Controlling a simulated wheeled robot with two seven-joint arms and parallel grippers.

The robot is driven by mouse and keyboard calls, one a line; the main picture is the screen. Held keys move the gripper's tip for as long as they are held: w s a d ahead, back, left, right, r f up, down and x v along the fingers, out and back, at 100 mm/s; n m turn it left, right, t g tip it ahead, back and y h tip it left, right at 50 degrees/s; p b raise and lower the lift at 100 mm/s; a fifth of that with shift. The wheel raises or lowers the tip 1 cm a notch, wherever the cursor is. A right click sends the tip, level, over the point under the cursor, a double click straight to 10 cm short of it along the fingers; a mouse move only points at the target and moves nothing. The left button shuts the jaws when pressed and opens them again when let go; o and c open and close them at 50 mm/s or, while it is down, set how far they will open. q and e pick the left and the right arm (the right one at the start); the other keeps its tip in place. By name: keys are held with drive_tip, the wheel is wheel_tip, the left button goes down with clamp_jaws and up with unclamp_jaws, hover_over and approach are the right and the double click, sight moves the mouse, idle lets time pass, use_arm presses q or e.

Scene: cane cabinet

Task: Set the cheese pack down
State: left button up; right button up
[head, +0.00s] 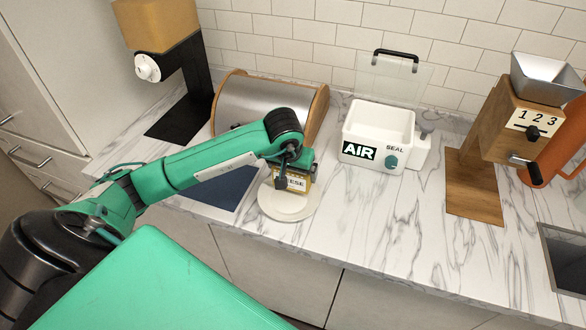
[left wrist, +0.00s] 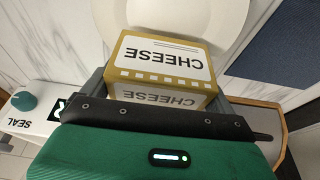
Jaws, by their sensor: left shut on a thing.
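The cheese pack (head: 294,179) is a small yellow box with a white "CHEESE" label. In the head view it is at the end of my left arm, over a round white plate (head: 290,209). My left gripper (head: 287,175) is shut on the pack. In the left wrist view the pack (left wrist: 165,65) sits between the fingers, with the plate (left wrist: 190,20) beyond it. I cannot tell whether the pack touches the plate. My arm hides part of the pack in the head view. My right gripper is not in view.
A white box marked "AIR" and "SEAL" (head: 378,137) with a raised clear lid stands right of the plate. A bread box (head: 262,100) is behind my arm, and a dark blue mat (head: 222,188) lies left of the plate. A wooden grinder (head: 505,130) stands farther right. Marble counter between is clear.

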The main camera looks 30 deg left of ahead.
use_arm(q)
drive_tip(key=shift+f+b, duration=0.45)
drive_tip(key=shift+b, duration=0.2)
drive_tip(key=o, duration=0.9)
drive_tip(key=shift+c, duration=0.2)
drive_tip(key=shift+r+p, duration=0.4)
drive_tip(key=shift+p, duration=0.1)
drive_tip(key=shift+r+p, duration=0.35)
drive_tip(key=shift+p, duration=0.1)
drive_tip(key=shift+s+r+b, duration=0.15)
drive_tip(key=shift+r+b, duration=0.35)
drive_tip(key=shift+b, duration=0.25)
drive_tip(key=b+v, duration=0.2)
drive_tip(key=v, duration=0.8)
drive_tip(key=shift+r, duration=0.25)
drive_tip(key=shift+s+f, duration=0.1)
drive_tip(key=shift+s, duration=0.1)
